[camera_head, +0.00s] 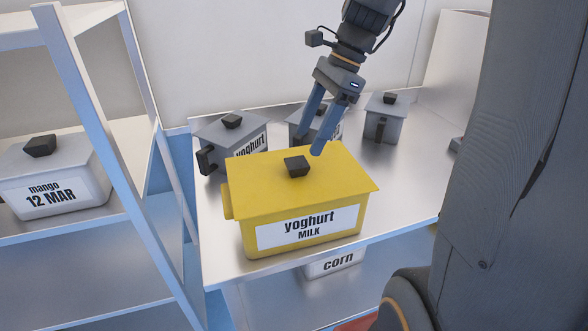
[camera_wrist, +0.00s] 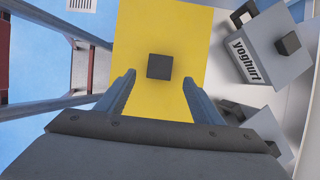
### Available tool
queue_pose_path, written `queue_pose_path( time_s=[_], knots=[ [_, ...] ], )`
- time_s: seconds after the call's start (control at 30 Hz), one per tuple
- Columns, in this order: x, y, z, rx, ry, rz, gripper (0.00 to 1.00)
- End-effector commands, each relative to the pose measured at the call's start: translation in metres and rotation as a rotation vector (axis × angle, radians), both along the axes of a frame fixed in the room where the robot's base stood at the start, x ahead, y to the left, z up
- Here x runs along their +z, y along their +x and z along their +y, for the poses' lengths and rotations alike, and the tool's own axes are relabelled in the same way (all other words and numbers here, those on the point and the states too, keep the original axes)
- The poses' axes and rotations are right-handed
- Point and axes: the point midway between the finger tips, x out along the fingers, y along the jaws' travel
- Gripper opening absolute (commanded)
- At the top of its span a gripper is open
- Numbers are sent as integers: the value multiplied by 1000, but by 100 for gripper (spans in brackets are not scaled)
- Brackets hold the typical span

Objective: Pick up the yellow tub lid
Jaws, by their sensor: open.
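The yellow tub (camera_head: 305,235) stands on the metal table, with a white label reading "yoghurt MILK". Its flat yellow lid (camera_head: 338,178) is on the tub, with a dark block knob (camera_head: 297,166) in the middle. In the wrist view the lid (camera_wrist: 190,40) lies below my gripper, and the knob (camera_wrist: 160,66) is just ahead of the fingertips, centred between them. My gripper (camera_head: 312,136) is open and empty, above the lid toward its back edge; it also shows in the wrist view (camera_wrist: 160,80). The gap between fingertips and knob is hard to judge.
Grey tubs stand behind on the table (camera_head: 405,190): one labelled yoghurt (camera_head: 235,140), one behind my gripper, one at right (camera_head: 385,118). A shelf rack (camera_head: 100,150) at left holds a mango tub (camera_head: 55,185). A corn tub (camera_head: 335,262) sits below the tabletop.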

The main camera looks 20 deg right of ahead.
Motion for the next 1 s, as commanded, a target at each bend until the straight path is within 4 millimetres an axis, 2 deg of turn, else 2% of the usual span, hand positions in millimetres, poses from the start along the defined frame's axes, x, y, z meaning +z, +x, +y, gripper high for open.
queue_pose_path(
  time_s=[0.5, 0.77, 0.8, 0.87, 1.0],
  knots=[
    [-54, 0, 27, 1, 0, 2, 61],
    [-58, 1, 28, 0, -1, -1, 61],
    [-58, 1, 28, 0, -1, -1, 59],
    [-58, 1, 28, 0, -1, -1, 49],
    [-58, 1, 28, 0, -1, -1, 26]
  ],
)
